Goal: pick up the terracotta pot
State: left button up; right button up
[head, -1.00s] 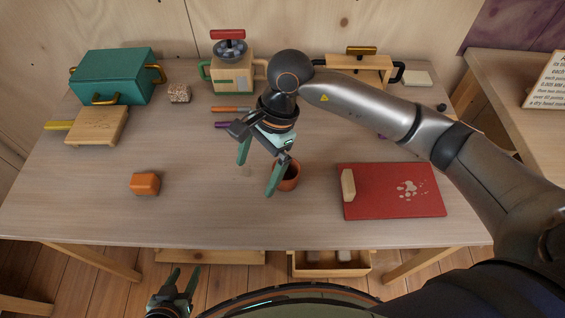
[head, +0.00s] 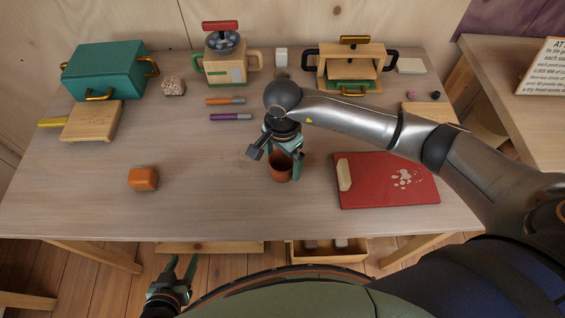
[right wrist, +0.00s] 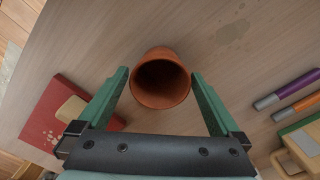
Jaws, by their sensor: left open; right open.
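The terracotta pot (head: 279,168) stands on the table near its front middle. The right wrist view shows the pot (right wrist: 160,82) with its dark open mouth facing the camera. My right gripper (head: 284,170) is open, its green fingers on either side of the pot. In the right wrist view, the fingers of my right gripper (right wrist: 160,90) show a gap between them and the pot's rim on both sides. My left gripper (head: 181,270) is open and empty, low in front of the table's front edge.
A red board (head: 390,181) with a pale block lies right of the pot. An orange block (head: 143,179) sits to the left. Orange and purple markers (head: 230,117) lie behind. The table between the orange block and the pot is clear.

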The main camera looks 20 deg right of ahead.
jog(key=shift+f, duration=1.2)
jog(key=shift+r, duration=0.1)
jog(key=c, duration=1.3)
